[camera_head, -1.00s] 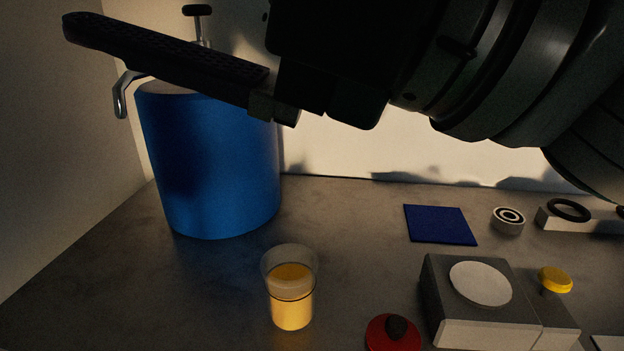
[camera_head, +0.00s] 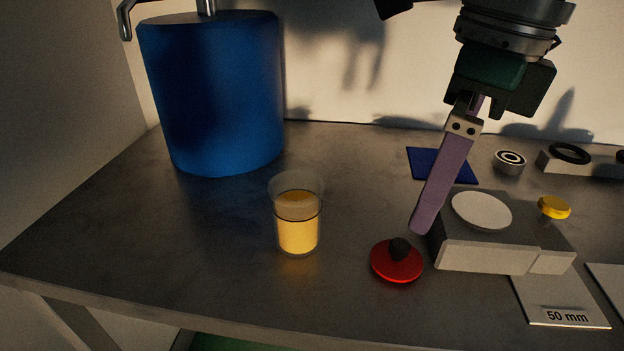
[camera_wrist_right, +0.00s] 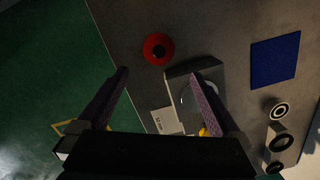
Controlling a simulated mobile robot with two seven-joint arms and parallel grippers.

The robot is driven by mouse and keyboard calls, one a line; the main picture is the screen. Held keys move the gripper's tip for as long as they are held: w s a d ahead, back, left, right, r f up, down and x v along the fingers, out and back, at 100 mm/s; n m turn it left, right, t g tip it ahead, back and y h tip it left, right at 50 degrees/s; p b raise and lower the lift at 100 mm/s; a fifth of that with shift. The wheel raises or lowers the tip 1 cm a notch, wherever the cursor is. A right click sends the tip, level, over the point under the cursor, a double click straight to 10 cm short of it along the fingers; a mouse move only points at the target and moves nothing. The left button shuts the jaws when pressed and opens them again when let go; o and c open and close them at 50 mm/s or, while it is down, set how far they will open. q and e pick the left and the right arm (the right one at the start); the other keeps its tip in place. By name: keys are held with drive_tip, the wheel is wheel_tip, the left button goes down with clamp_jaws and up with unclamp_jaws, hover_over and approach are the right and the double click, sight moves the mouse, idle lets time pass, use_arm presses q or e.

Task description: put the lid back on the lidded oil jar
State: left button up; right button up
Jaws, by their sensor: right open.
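The oil jar (camera_head: 298,225) is a clear glass holding amber oil; it stands upright and open on the bench in the head view. Its lid (camera_head: 397,262), a red disc with a dark knob, lies on the bench to the right of the jar, apart from it. The lid also shows in the right wrist view (camera_wrist_right: 158,49). My right gripper (camera_head: 418,226) is above the bench near the lid, with its fingers pointing down. In the right wrist view its two purple-grey fingers (camera_wrist_right: 163,75) are spread wide with nothing between them. My left gripper is not seen.
A grey block with a white disc (camera_head: 481,210) and a yellow knob (camera_head: 554,207) stands right of the lid. Behind are a blue mat (camera_head: 428,161) and a ringed cylinder (camera_head: 509,162). A large blue drum (camera_head: 215,95) stands at the back left. The bench left of the jar is clear.

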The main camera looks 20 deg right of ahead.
sight(401, 243)
drive_tip(key=shift+w+a+f, duration=0.15)
drive_tip(key=shift+f, duration=1.05)
drive_tip(key=shift+w+a+f, duration=0.1)
drive_tip(key=shift+f, duration=1.05)
drive_tip(key=f, duration=0.3)
drive_tip(key=w+f, duration=0.1)
drive_tip(key=f, duration=0.1)
drive_tip(key=shift+a, duration=0.4)
drive_tip(key=shift+c, duration=0.4)
drive_tip(key=c, duration=1.2)
